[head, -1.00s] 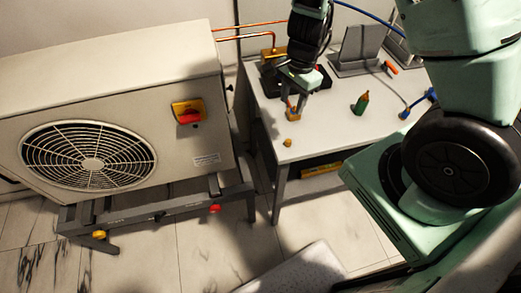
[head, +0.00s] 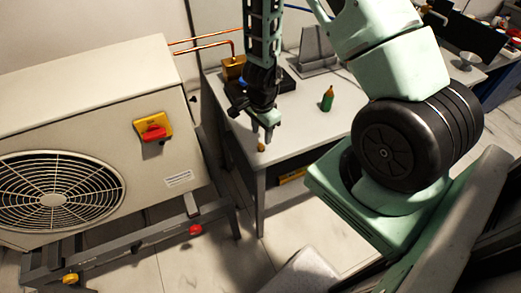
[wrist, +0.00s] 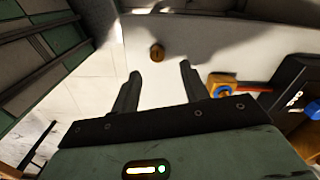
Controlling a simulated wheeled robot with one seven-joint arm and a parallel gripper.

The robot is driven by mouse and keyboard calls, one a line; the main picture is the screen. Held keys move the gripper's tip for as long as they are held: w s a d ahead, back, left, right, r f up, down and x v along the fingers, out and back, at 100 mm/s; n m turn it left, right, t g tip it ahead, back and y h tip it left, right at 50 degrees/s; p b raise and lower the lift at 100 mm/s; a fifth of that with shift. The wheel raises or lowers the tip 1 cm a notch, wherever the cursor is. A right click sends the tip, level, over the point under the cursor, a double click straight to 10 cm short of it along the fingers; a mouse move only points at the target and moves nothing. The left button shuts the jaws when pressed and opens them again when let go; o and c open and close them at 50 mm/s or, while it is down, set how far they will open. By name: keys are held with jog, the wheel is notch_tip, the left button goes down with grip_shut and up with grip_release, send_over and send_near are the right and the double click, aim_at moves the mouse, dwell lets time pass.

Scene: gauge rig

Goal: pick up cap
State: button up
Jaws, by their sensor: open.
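The cap (head: 261,147) is a small round brass-coloured piece standing on the white table (head: 300,135) near its front left edge. In the wrist view the cap (wrist: 157,52) lies ahead of the fingertips, about midway between them. My gripper (head: 262,133) hangs just above and beside the cap in the head view. In the wrist view my gripper (wrist: 160,68) is open and empty, its two dark fingers spread apart. The cap is apart from both fingers.
A green bottle with an orange tip (head: 327,99) stands to the right on the table. A grey outdoor unit (head: 100,95) with a red-and-yellow switch (head: 153,131) fills the left. A blue and yellow fitting (wrist: 222,84) shows right of my fingers. Table around the cap is clear.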

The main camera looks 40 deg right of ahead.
aim_at(261, 145)
jog(key=f, duration=0.1)
jog(key=f+b, duration=0.1)
jog(key=f, duration=0.1)
jog(key=f+b, duration=0.1)
jog(key=f, duration=0.1)
jog(key=shift+s+a, duration=0.1)
jog(key=shift+a, duration=0.15)
grip_shut()
